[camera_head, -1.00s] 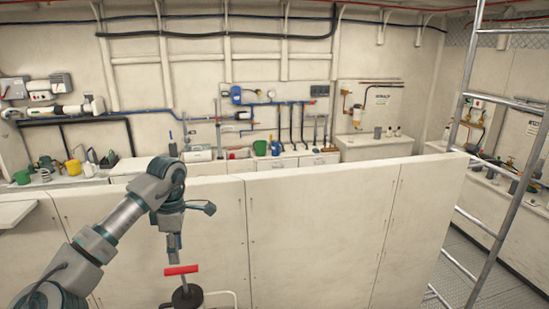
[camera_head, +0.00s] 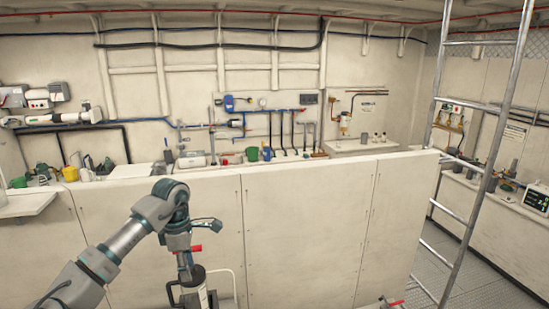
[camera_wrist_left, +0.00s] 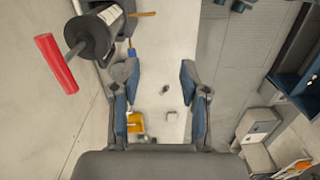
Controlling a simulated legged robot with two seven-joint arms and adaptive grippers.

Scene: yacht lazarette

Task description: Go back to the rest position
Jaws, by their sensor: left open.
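My left arm reaches in from the lower left of the head view, and my left gripper (camera_head: 186,268) hangs down in front of a dark pump-like cylinder (camera_head: 197,286) with a red T-handle (camera_head: 195,248). In the left wrist view, my left gripper (camera_wrist_left: 160,98) has its two fingers spread with nothing between them. The red handle (camera_wrist_left: 55,63) and the cylinder (camera_wrist_left: 93,33) with its white label lie to the upper left of the fingers, apart from them.
A long pale panel wall (camera_head: 300,225) stands ahead. Behind it, a bench holds a green mug (camera_head: 252,153) and a yellow mug (camera_head: 70,173). A metal ladder (camera_head: 487,170) stands at right, with grated floor (camera_head: 440,260) near it. A monitor (camera_head: 535,198) sits far right.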

